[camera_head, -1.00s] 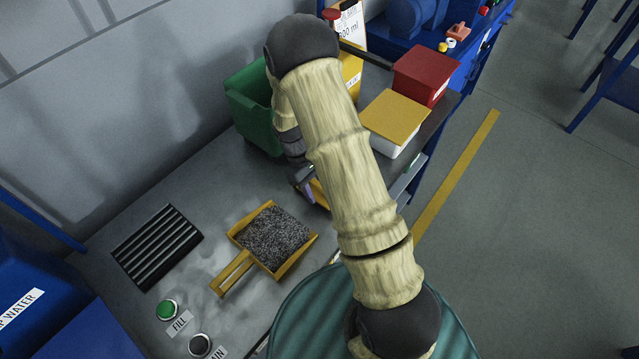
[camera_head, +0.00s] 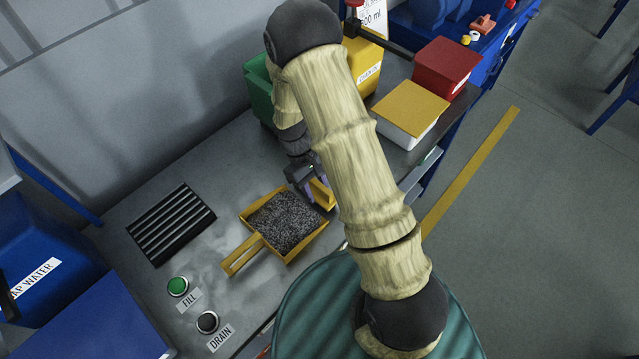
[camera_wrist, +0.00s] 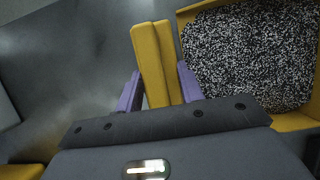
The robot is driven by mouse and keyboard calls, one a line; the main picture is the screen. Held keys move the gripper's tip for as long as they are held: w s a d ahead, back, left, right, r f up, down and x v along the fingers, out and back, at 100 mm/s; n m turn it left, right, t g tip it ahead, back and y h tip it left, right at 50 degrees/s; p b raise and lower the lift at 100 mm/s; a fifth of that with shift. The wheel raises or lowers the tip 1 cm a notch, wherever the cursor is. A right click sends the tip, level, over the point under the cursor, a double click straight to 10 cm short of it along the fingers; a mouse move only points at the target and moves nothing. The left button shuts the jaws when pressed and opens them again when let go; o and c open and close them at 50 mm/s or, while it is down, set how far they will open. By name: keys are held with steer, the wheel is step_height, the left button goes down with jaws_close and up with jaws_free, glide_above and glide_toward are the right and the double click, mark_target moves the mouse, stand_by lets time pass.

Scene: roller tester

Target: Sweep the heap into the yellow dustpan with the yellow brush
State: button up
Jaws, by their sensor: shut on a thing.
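The yellow dustpan (camera_head: 244,256) lies on the grey bench with its handle toward the lower left. The grey speckled heap (camera_head: 284,221) fills its tray, and no separate heap shows on the bare bench in view. My gripper (camera_head: 311,186) is at the dustpan's upper right edge, partly hidden by my arm. It is shut on the yellow brush (camera_head: 324,194). In the wrist view the brush (camera_wrist: 157,62) stands between the purple fingertips (camera_wrist: 160,90), beside the dustpan (camera_wrist: 292,122) and the heap (camera_wrist: 250,55). Whether the brush touches the dustpan cannot be told.
A black ribbed mat (camera_head: 171,223) lies left of the dustpan. A green FILL button (camera_head: 178,286) and a black DRAIN button (camera_head: 207,322) are in front. A green bin (camera_head: 259,91), yellow-lidded box (camera_head: 411,107) and red box (camera_head: 446,68) stand behind.

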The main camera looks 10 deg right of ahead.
mark_target(318, 183)
steer(key=shift+r+p, duration=1.6)
steer(key=shift+r, duration=0.65)
steer(key=shift+w, duration=0.1)
